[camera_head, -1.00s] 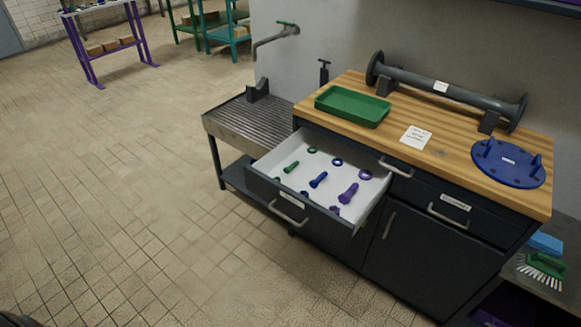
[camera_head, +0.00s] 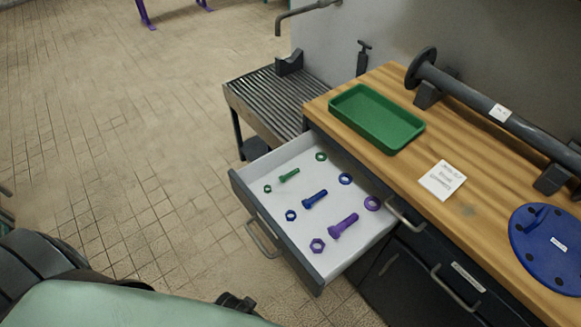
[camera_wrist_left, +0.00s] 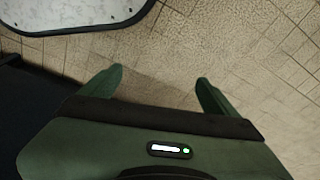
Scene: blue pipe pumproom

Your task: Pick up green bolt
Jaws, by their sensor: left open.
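The green bolt (camera_head: 289,175) lies in the open white drawer (camera_head: 291,232), in the row farthest left, between two green nuts. In the left wrist view my left gripper (camera_wrist_left: 160,82) is open and empty, with bare tiled floor beyond its fingers. In the head view a pale green part of my own arm fills the bottom left, and no fingertips can be made out there. The gripper is away from the bolt. My right gripper is not in view.
A blue bolt (camera_head: 314,199) and a purple bolt (camera_head: 343,225) lie beside it with matching nuts. A green tray (camera_head: 376,118), a grey pipe (camera_head: 474,98) and a blue flange (camera_head: 551,246) are on the wooden worktop. A ribbed metal bench (camera_head: 268,104) adjoins. Floor at left is clear.

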